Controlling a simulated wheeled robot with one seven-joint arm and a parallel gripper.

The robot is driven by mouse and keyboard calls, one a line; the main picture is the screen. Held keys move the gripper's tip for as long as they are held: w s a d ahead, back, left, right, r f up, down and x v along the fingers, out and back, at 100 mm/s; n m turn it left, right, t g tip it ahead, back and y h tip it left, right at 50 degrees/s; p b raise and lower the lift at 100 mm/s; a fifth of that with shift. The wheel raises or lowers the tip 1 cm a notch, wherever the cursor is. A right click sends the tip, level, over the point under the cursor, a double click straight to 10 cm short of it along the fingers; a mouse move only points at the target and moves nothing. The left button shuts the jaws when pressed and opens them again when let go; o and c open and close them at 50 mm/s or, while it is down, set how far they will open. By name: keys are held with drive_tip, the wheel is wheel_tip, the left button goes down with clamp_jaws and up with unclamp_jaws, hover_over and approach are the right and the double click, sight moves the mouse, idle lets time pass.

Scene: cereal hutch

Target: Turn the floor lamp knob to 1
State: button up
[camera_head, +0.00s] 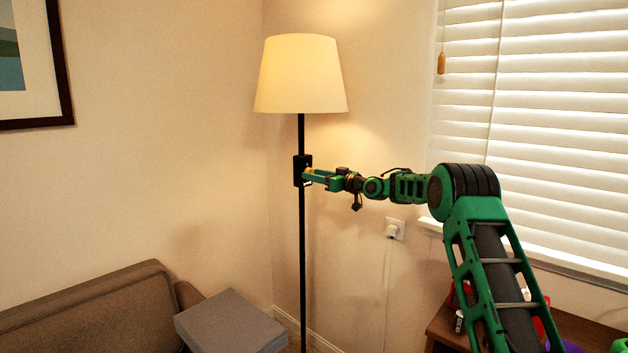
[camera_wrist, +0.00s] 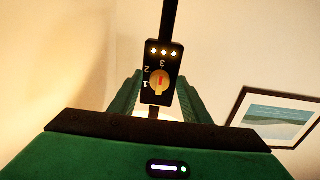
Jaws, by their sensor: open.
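The floor lamp (camera_head: 300,72) is lit, with a cream shade on a thin black pole. Its black control box (camera_head: 302,170) sits on the pole below the shade. In the wrist view the box (camera_wrist: 151,98) carries a yellow-orange knob (camera_wrist: 159,82) with a red mark that seems to line up with the 3. The numerals 1, 2 and 3 surround the knob, and three small lights glow above. My gripper (camera_head: 308,176) reaches the box from the right. In the wrist view its green fingers (camera_wrist: 160,98) are open, one on each side of the knob; contact cannot be told.
A brown sofa (camera_head: 90,308) with a grey box-like object (camera_head: 230,322) stands at lower left. A window with white blinds (camera_head: 560,120) and a wooden table (camera_head: 445,325) are at right. A wall outlet (camera_head: 395,229) and framed picture (camera_head: 62,60) are on the walls.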

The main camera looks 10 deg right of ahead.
drive_tip(key=c, duration=1)
drive_tip(key=n, duration=2.3)
drive_tip(key=shift+w+n, duration=0.1)
drive_tip(key=shift+n, duration=0.2)
drive_tip(key=shift+d, duration=0.1)
